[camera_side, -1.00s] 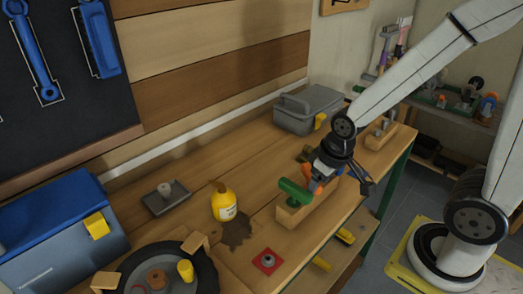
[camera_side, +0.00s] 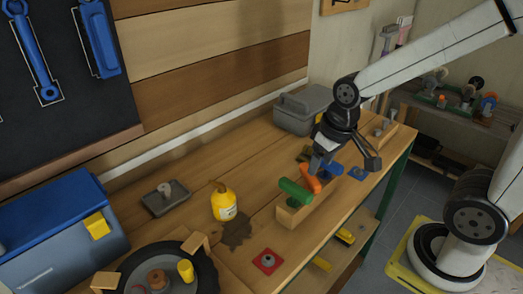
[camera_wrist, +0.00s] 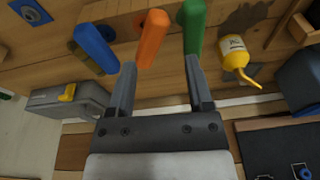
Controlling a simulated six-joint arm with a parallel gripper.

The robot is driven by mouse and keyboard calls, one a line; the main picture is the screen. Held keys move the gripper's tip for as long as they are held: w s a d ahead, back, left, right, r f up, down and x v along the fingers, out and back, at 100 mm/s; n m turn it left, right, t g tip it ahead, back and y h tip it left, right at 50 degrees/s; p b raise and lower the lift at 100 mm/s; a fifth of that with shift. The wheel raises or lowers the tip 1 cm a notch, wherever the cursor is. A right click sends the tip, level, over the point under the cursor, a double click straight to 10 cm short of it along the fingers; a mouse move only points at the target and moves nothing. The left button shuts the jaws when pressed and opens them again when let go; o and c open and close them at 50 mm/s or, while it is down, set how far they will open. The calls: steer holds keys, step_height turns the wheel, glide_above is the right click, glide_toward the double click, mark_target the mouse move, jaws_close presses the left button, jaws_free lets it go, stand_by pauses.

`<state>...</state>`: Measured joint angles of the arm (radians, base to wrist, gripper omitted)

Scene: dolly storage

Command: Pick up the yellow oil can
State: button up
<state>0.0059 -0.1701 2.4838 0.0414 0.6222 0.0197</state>
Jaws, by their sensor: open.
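The yellow oil can (camera_side: 223,204) stands upright on the workbench, left of my gripper, with a dark stain beside it. In the wrist view the can (camera_wrist: 235,52) is at the upper right, outside my fingers, with its thin spout pointing to the lower right. My gripper (camera_side: 343,168) hangs over the bench near a wooden block with coloured handles, apart from the can. In the wrist view my gripper (camera_wrist: 160,70) has its two fingers spread with nothing held between them.
Green (camera_side: 295,191), orange (camera_side: 312,178) and blue (camera_side: 329,171) handles rise from the wooden block near my gripper. A grey toolbox (camera_side: 300,112) stands behind. A blue toolbox (camera_side: 62,225), dark tray (camera_side: 167,198), wheel (camera_side: 212,275) and red plate (camera_side: 267,262) lie around the can.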

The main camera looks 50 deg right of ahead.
steer(key=a+f+m+g+y, duration=0.1)
steer(key=a+m+y, duration=0.1)
steer(key=m, duration=0.2)
steer(key=m+t+y, duration=0.1)
steer(key=m+y, duration=1)
steer(key=m, duration=0.4)
glide_toward(222, 188)
step_height(222, 188, up, 4)
steer(key=a, duration=0.2)
step_height(222, 188, down, 6)
steer(key=w+a, duration=0.1)
steer(key=a, duration=0.1)
steer(key=shift+w+m, duration=0.2)
steer(key=shift+m, duration=0.1)
steer(key=shift+a+f, duration=0.1)
steer(key=shift+x, duration=2.55)
steer(key=shift+w+f, duration=0.1)
